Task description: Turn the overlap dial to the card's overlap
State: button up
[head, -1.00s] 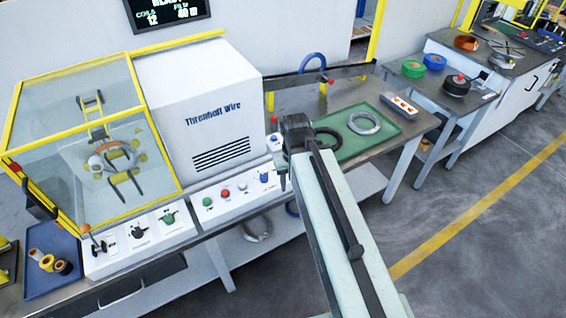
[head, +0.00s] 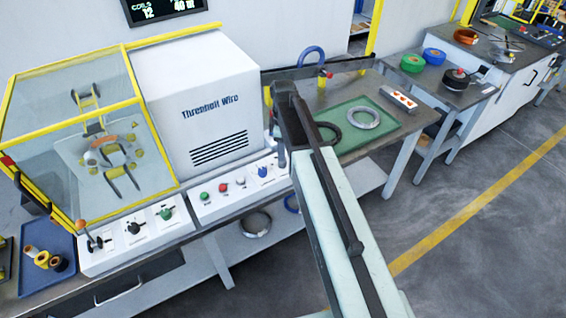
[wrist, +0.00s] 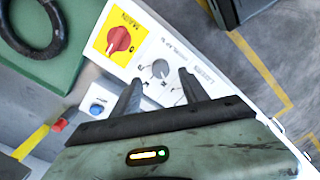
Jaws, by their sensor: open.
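In the wrist view a small grey dial (wrist: 160,69) with a printed scale sits on a white panel, between and beyond my fingertips. A blue knob (head: 263,171) and a green knob (head: 165,213) show on the panels. I cannot make out an overlap card.
A red rotary switch (wrist: 118,40) on a yellow plate and a blue button (wrist: 97,108) are close to my fingers. The white machine housing (head: 195,100) stands behind the panel. A green mat (head: 385,130) with rings lies to the right. Floor is clear at right.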

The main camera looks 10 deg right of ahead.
notch_tip(320, 180, down, 6)
jog(key=b, duration=0.4)
jog(key=shift+r, duration=0.35)
